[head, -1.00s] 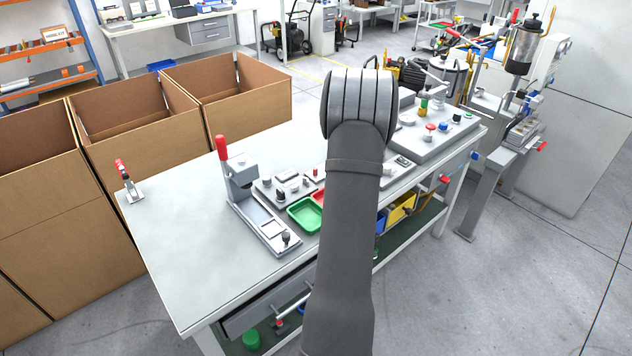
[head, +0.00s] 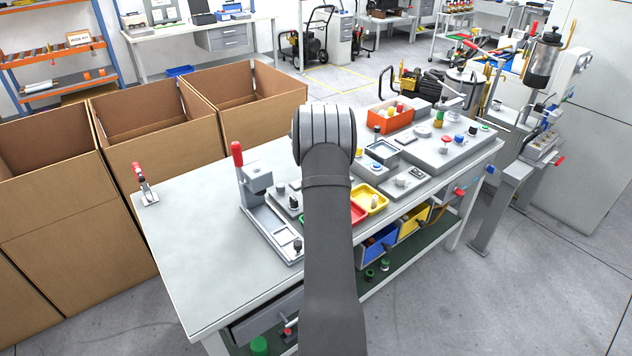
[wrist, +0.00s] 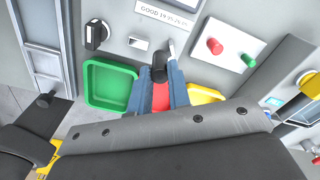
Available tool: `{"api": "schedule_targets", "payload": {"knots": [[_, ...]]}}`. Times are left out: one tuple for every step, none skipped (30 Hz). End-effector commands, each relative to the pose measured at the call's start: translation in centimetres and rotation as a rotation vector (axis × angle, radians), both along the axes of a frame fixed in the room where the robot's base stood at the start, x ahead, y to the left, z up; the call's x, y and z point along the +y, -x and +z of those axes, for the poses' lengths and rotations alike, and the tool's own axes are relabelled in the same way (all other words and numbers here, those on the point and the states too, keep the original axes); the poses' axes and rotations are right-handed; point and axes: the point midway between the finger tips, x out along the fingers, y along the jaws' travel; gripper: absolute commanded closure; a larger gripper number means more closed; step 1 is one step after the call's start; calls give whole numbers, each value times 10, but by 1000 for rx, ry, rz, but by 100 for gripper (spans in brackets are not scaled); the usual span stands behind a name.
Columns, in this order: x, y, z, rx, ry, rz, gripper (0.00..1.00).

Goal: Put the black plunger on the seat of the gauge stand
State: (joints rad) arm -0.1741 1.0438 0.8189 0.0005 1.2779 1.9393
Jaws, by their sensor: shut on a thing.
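In the wrist view my gripper (wrist: 159,88) has its two blue-grey fingers close together, shut on a small black piece, the black plunger (wrist: 159,73). A grey pin shows just beyond it; I cannot tell whether it belongs to the plunger. The held piece is over the red tray's far edge, near a grey panel (wrist: 118,48) with a label reading "GOOD 19.95-20.05". This panel seems to be the gauge stand; its seat is not clearly made out. In the head view my arm hides the gripper, the plunger and part of the panel.
A green tray (wrist: 108,88) and a yellow tray (wrist: 204,95) flank the red tray (wrist: 161,98). A red-handled press (head: 256,182) stands to the left on the bench. A box with red and green buttons (wrist: 228,44) lies to the right.

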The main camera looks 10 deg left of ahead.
Motion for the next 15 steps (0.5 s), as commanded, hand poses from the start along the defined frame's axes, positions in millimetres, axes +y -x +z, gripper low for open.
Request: {"api": "schedule_targets", "payload": {"knots": [[0,1,-6,3,0,0,100],[0,1,-10,3,0,0,100],[0,1,-16,3,0,0,100],[0,1,-22,4,0,0,100],[-1,1,-27,5,1,0,100],[-1,1,-32,4,1,0,100],[-1,1,-35,3,0,0,100],[-1,1,-36,2,1,0,100],[-1,0,-37,1,0,0,100],[-1,0,-37,0,0,0,100],[-1,0,-37,0,0,0,100],[-1,0,-37,0,0,0,100],[-1,1,-37,0,0,0,100],[-1,1,-37,0,0,0,100],[-1,1,-37,1,0,0,100]]}}
